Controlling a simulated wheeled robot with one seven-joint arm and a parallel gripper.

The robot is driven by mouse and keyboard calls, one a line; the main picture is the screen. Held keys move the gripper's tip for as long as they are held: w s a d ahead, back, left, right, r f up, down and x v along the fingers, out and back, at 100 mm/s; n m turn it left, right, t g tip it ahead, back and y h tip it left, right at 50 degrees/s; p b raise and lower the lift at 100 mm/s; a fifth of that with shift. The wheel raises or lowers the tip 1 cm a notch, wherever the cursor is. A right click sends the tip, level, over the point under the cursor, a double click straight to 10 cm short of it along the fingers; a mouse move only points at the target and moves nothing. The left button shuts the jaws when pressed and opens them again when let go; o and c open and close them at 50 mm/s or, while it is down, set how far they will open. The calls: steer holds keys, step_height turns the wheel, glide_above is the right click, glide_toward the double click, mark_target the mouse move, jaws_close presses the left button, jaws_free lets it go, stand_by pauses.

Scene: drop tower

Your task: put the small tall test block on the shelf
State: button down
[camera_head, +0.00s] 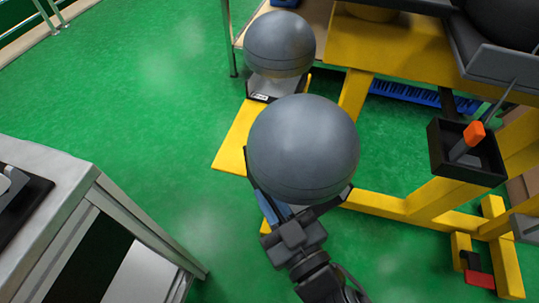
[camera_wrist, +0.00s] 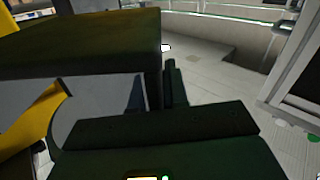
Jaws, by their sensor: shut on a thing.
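No tall block shows plainly in either view. In the head view my gripper (camera_head: 300,185) has its fingers spread on both sides of a large grey ball (camera_head: 303,138) and is shut on it. The ball covers most of the fingertips. A second grey ball (camera_head: 280,42) sits behind it on a dark labelled base (camera_head: 262,90). A tan shelf-like surface (camera_head: 312,14) on a metal post is at the top, partly hidden by that ball. In the wrist view dark parts fill the near left and centre, and I cannot tell the held thing's outline.
A yellow frame (camera_head: 385,206) stands at the right, with a black box holding an orange-topped lever (camera_head: 473,132). A grey-topped bench (camera_head: 48,160) is at the lower left. The green floor (camera_head: 140,80) between them is clear.

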steer(key=x, duration=1.7)
steer(key=shift+w+a+r, duration=0.15)
steer(key=shift+w+a, duration=0.1)
steer(key=shift+w, duration=0.1)
step_height(320, 180, down, 4)
steer(key=b, duration=0.2)
steer(key=shift+r+b, duration=0.15)
steer(key=shift+b, duration=0.2)
steer(key=c, duration=1.6)
jaws_free()
steer(key=shift+f, duration=0.2)
steer(key=o, duration=0.5)
steer(key=shift+c, duration=0.2)
